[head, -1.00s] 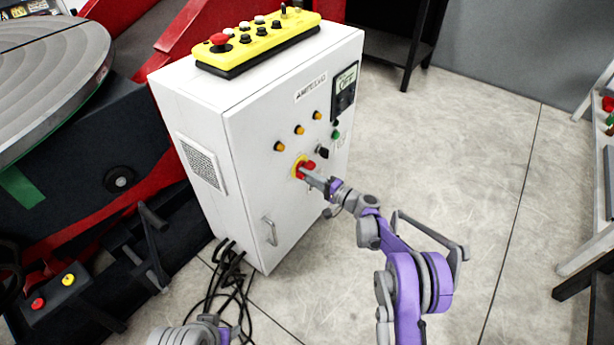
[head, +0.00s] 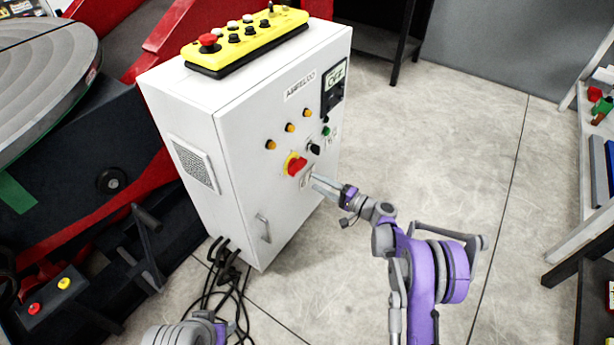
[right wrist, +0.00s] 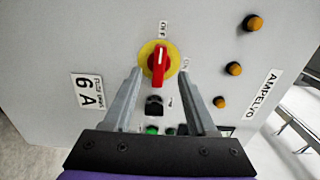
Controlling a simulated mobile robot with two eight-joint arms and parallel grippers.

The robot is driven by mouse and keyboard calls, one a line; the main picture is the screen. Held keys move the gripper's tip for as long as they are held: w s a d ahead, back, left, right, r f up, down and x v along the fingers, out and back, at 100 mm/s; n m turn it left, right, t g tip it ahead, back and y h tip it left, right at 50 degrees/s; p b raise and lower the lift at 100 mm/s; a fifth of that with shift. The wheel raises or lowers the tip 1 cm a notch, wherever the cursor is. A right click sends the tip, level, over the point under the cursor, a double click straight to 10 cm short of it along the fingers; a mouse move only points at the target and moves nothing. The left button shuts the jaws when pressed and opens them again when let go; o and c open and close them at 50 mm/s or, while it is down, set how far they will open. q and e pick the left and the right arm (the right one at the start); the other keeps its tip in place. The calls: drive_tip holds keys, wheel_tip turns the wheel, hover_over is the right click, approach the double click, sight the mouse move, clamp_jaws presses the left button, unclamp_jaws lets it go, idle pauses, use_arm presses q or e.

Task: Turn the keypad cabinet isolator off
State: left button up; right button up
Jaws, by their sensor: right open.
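The isolator is a red handle on a round yellow plate (head: 297,166) on the front of the white cabinet (head: 245,120). In the right wrist view the red handle (right wrist: 159,64) stands upright in the picture, its white mark at the top end, toward a small sideways label (right wrist: 163,29) too small to read surely. Another small label lies to its right. My right gripper (head: 316,184) is open and empty, just off the cabinet front, below and right of the handle in the head view. Its two fingers (right wrist: 160,80) show on either side of the handle's lower end.
A black selector (head: 314,148), a green button (head: 326,131) and orange lamps (head: 290,127) sit near the isolator. A yellow pendant (head: 245,42) lies on the cabinet. Cables (head: 228,285) hang below. Floor right of the cabinet is clear up to a shelf (head: 590,200).

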use_arm(q)
drive_tip(key=shift+r, duration=0.15)
use_arm(e)
drive_tip(key=shift+v, duration=1.25)
drive_tip(key=s+a+r+n+g+h, duration=0.1)
drive_tip(key=s+r+n+g+h, duration=0.15)
drive_tip(key=s+r, duration=0.45)
drive_tip(key=s+r+n+g+h, duration=0.1)
drive_tip(key=s+r+g+h, duration=0.2)
drive_tip(key=s, duration=0.7)
drive_tip(key=s+d+f+n+h, duration=0.15)
drive_tip(key=s+d+h, duration=0.3)
drive_tip(key=s, duration=0.75)
drive_tip(key=s+d+f+n+h, duration=0.15)
drive_tip(key=s+d+h, duration=0.35)
drive_tip(key=s, duration=0.8)
use_arm(q)
wheel_tip(320, 180, up, 23)
drive_tip(key=w+t+p, duration=0.1)
drive_tip(key=p, duration=1.9)
drive_tip(key=shift+w+r+p, duration=0.15)
drive_tip(key=shift+w+p, duration=0.1)
drive_tip(key=shift+p, duration=0.05)
use_arm(e)
wheel_tip(320, 180, up, 24)
drive_tip(key=w+d, duration=0.1)
